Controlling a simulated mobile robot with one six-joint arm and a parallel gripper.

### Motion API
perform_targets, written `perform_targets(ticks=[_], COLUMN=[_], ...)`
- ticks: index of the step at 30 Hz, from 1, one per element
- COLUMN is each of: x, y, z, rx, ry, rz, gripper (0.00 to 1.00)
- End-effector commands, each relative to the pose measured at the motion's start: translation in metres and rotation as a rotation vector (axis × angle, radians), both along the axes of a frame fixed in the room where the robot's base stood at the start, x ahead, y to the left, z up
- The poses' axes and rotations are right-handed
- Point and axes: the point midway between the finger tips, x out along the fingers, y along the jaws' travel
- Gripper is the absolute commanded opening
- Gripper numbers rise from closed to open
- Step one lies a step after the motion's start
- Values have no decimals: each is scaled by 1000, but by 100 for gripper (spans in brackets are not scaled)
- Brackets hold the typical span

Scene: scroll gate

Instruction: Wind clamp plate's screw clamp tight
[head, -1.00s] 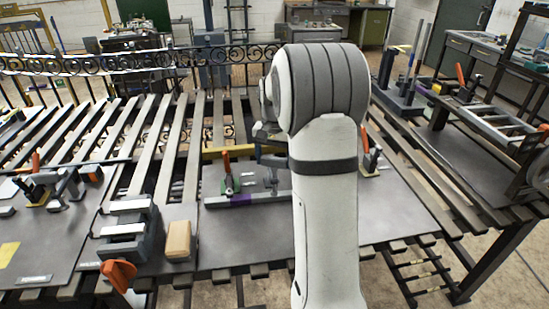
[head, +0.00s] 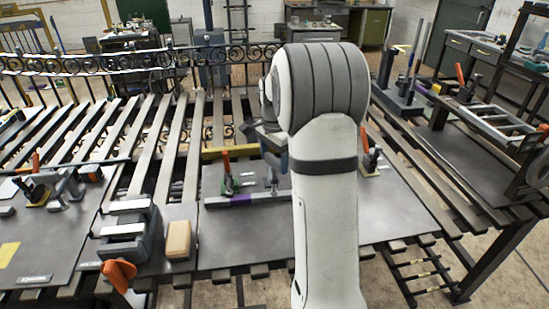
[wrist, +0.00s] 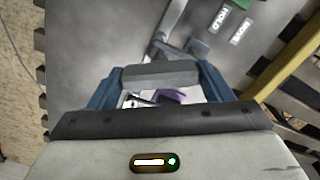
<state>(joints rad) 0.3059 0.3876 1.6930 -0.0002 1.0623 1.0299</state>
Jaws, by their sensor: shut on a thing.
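The clamp plate (head: 275,226) is a dark flat plate in the middle of the bench in the head view. The screw clamp (head: 272,181) stands on it as a thin upright part by a grey bar with a purple patch (head: 240,199). My gripper (head: 276,158) is over the top of the screw clamp, partly hidden behind my arm. In the wrist view my gripper (wrist: 158,82) has its blue fingers shut on both ends of a grey block, which looks like the clamp's handle (wrist: 160,75). How far the screw is down is hidden.
A green-based toggle clamp with an orange handle (head: 227,165) stands just left of the screw clamp. Another orange-handled clamp (head: 370,160) is right of my arm. A grey vise (head: 130,231) and a tan block (head: 178,239) stand at front left.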

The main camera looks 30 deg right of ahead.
Motion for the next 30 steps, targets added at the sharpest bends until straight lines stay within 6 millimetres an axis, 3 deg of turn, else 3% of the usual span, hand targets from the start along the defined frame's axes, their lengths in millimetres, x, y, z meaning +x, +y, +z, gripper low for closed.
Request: perform_targets(ticks=[13, 14, 21, 30], x=[3, 3, 1, 1], y=[-1, -1, 0, 0], z=[5, 5, 2, 5], rx=[-3, -3, -2, -1], ry=[-12, -12, -7, -4], rz=[-9, -9, -9, -9], gripper=[50, 74, 94, 95])
